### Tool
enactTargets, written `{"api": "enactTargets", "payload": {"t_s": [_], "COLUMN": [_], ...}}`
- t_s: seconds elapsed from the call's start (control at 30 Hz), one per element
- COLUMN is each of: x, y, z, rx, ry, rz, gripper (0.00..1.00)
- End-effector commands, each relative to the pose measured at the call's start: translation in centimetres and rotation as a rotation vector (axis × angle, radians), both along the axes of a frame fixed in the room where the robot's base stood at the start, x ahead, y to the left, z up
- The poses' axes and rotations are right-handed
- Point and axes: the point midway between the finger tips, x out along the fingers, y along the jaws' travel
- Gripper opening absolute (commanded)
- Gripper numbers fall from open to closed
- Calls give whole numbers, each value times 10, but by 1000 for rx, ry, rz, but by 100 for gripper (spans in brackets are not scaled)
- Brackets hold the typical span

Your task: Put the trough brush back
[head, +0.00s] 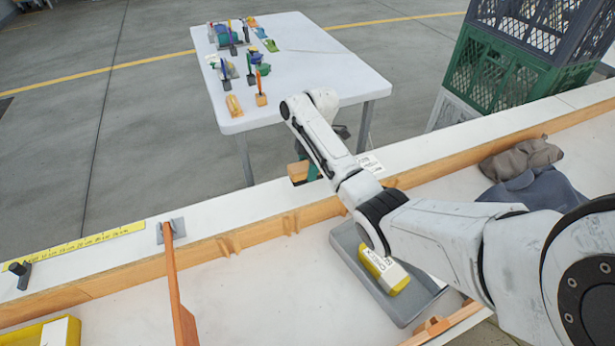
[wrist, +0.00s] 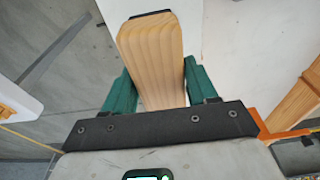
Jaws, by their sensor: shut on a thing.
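My gripper (wrist: 157,66) has green fingers shut on a pale wooden piece (wrist: 152,45) with rounded edges and a dark far end, which I take to be the trough brush. Its bristles cannot be made out. In the head view my gripper (head: 313,172) is just past the far edge of the white bench, partly hidden behind my arm. A bit of the wooden piece (head: 298,172) shows to its left. A small printed card (head: 371,163) lies on the bench's far ledge, right of my gripper.
A white table (head: 310,60) with small tools stands beyond the bench. A grey tray (head: 345,242) with a yellow block (head: 378,268) sits under my arm. An orange bar (head: 172,280) rises at left. Dark cloths (head: 525,175) and stacked crates (head: 500,70) are at right.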

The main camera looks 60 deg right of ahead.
Motion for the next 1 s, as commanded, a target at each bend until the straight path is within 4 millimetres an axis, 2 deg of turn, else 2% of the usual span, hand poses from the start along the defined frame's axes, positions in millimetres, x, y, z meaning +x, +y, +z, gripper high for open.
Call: {"api": "enactTargets", "payload": {"t_s": [0.37, 0.83, 0.87, 1.0], "x": [4, 4, 4, 4], "y": [-2, -2, -2, -2], "z": [-35, -39, -39, -39], "rx": [-1, -1, 0, -1], "ry": [0, 1, 1, 1], "rz": [1, 0, 0, 0], "gripper": [24, 24, 58, 72]}}
